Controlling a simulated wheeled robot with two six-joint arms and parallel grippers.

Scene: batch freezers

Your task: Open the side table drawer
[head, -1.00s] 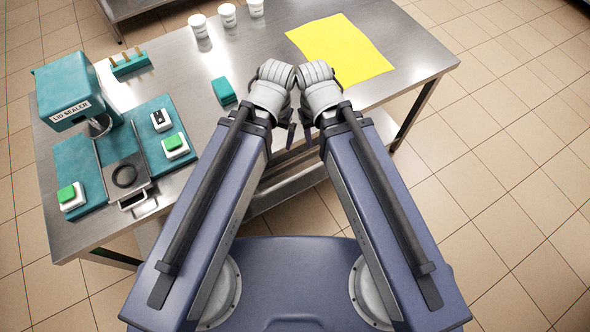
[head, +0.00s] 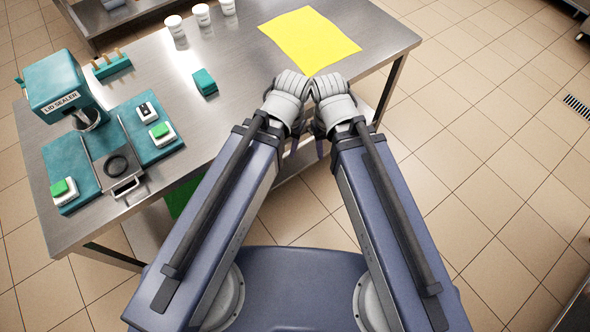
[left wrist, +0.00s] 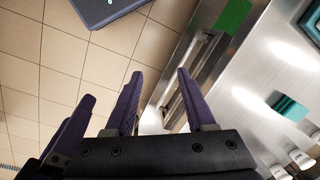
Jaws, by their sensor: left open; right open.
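No side table drawer can be made out for sure in either view. A steel table (head: 228,140) stands ahead and to the left. In the left wrist view its side (left wrist: 188,85) shows dark gaps, but I cannot tell whether one is a drawer. My left gripper (left wrist: 160,72) is open and empty, with purple fingers, pointing toward the floor and the table side. In the head view my right gripper (head: 320,148) is beside the left one, just off the table's front edge, its fingers mostly hidden by the wrist. It is open. Neither touches the table.
The table carries a lid sealer (head: 62,84), a yellow sheet (head: 310,40), a teal block (head: 205,82) and white cups (head: 175,27). A green item (head: 180,199) shows below the front edge. Tiled floor (head: 480,150) is open to the right. A dark edge (head: 575,305) is at lower right.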

